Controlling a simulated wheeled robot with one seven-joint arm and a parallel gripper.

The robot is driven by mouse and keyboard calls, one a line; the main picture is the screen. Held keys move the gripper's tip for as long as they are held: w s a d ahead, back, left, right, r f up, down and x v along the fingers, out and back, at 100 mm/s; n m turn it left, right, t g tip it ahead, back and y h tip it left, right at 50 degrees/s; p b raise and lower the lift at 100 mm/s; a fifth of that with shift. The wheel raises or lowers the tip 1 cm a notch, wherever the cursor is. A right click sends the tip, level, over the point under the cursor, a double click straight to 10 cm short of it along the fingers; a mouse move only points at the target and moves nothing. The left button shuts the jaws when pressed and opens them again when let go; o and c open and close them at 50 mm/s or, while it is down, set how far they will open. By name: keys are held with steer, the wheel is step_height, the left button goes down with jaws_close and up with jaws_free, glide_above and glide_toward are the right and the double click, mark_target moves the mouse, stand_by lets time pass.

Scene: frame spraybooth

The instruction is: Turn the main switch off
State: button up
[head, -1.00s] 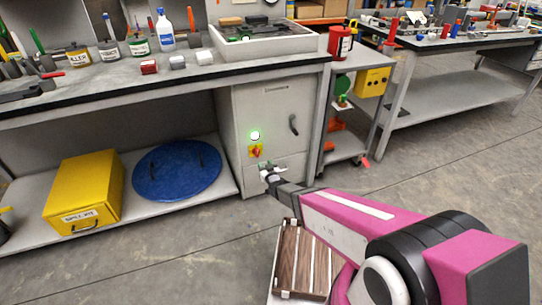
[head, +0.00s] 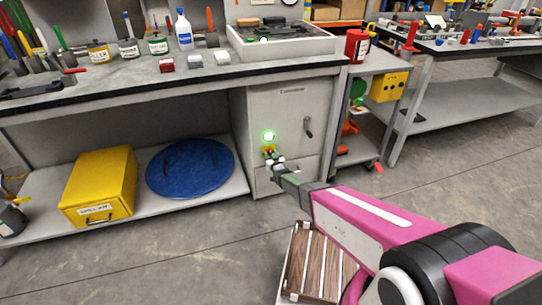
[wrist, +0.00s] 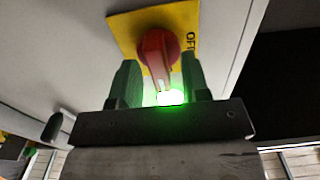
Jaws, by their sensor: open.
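The main switch is a red rotary knob (wrist: 157,48) on a yellow plate (wrist: 124,24) marked "OFF" at its right side in the wrist view. Its grip points down the wrist picture toward a glowing green lamp (wrist: 171,97). In the head view the switch (head: 268,150) is on the grey cabinet (head: 290,102), just below the lit lamp (head: 268,136), partly hidden by my gripper (head: 274,163). In the wrist view my gripper (wrist: 161,82) is open, with one finger on each side of the knob's grip. I cannot tell whether they touch it.
A black handle (head: 308,127) stands out from the cabinet, right of the switch. A workbench (head: 110,88) runs above. A blue lid (head: 190,168) and a yellow box (head: 100,186) lie on its lower shelf. A slatted wooden crate (head: 308,262) is below my arm.

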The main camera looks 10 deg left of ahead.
steer(key=shift+w+a, duration=0.1)
steer(key=shift+w, duration=0.05)
jaws_close()
steer(key=n, duration=0.4)
steer(key=shift+a+n, duration=0.15)
steer(key=shift+n, duration=0.25)
steer(key=n, duration=0.4)
steer(key=shift+a+f+n, duration=0.1)
steer(key=shift+n, duration=0.2)
steer(key=n, duration=0.4)
steer(key=shift+s+a+f, duration=0.1)
steer(key=shift+s+f, duration=0.05)
steer(key=shift+s, duration=0.05)
steer(key=shift+f+n, duration=0.1)
steer(key=shift+n, duration=2.1)
